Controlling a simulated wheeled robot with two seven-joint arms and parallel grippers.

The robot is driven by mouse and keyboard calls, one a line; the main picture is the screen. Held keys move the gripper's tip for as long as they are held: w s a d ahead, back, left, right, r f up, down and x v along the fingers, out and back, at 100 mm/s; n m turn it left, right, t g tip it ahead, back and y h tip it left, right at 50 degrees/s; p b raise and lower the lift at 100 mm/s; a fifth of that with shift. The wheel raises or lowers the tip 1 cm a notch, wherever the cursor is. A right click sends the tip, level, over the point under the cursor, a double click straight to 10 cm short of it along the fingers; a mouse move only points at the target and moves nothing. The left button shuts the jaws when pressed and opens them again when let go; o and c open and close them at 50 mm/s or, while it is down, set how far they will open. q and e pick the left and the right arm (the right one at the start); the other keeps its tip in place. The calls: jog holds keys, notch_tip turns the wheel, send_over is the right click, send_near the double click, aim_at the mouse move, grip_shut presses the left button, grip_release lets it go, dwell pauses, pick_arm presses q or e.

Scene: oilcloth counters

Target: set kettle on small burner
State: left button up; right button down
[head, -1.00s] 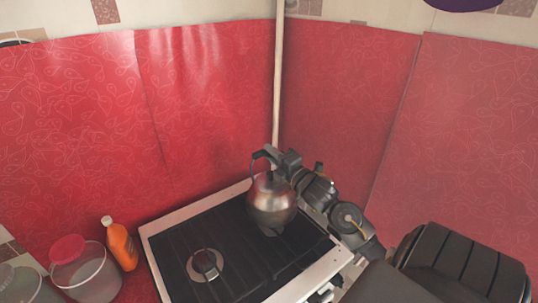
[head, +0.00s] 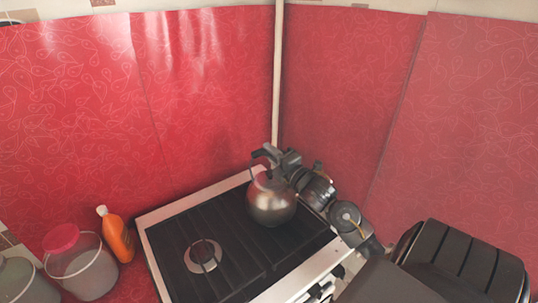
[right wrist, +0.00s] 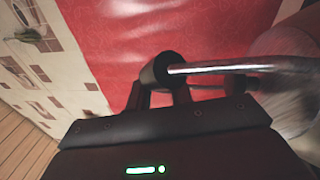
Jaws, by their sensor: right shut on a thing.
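The steel kettle (head: 271,204) is upright over the right part of the black stove top (head: 230,232). I cannot tell whether its base touches the stove. My right gripper (head: 272,156) is shut on the kettle's dark handle from the right. In the right wrist view the gripper (right wrist: 160,92) holds the black grip of the handle, and the kettle body (right wrist: 296,70) is at the right edge. One burner (head: 203,256) shows bare at the front left of the stove. The kettle hides what is beneath it. My left gripper is out of view.
An orange bottle (head: 117,238) and a clear tub with a red lid (head: 62,238) stand left of the stove. Red oilcloth walls (head: 205,95) meet behind it at a pale pipe (head: 278,75). The left part of the stove top is clear.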

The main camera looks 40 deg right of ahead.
jog(key=shift+f+b, duration=0.35)
jog(key=shift+b, duration=0.05)
jog(key=c, duration=1.2)
grip_release()
jog(key=shift+o, duration=0.2)
jog(key=shift+f, duration=0.25)
jog(key=shift+s, duration=0.1)
jog(key=s+b, duration=0.3)
jog(key=s, duration=0.7)
jog(key=shift+s+a+f+b, duration=0.3)
jog(key=shift+a+f, duration=0.05)
jog(key=shift+f, duration=0.1)
jog(key=shift+a+f, duration=0.1)
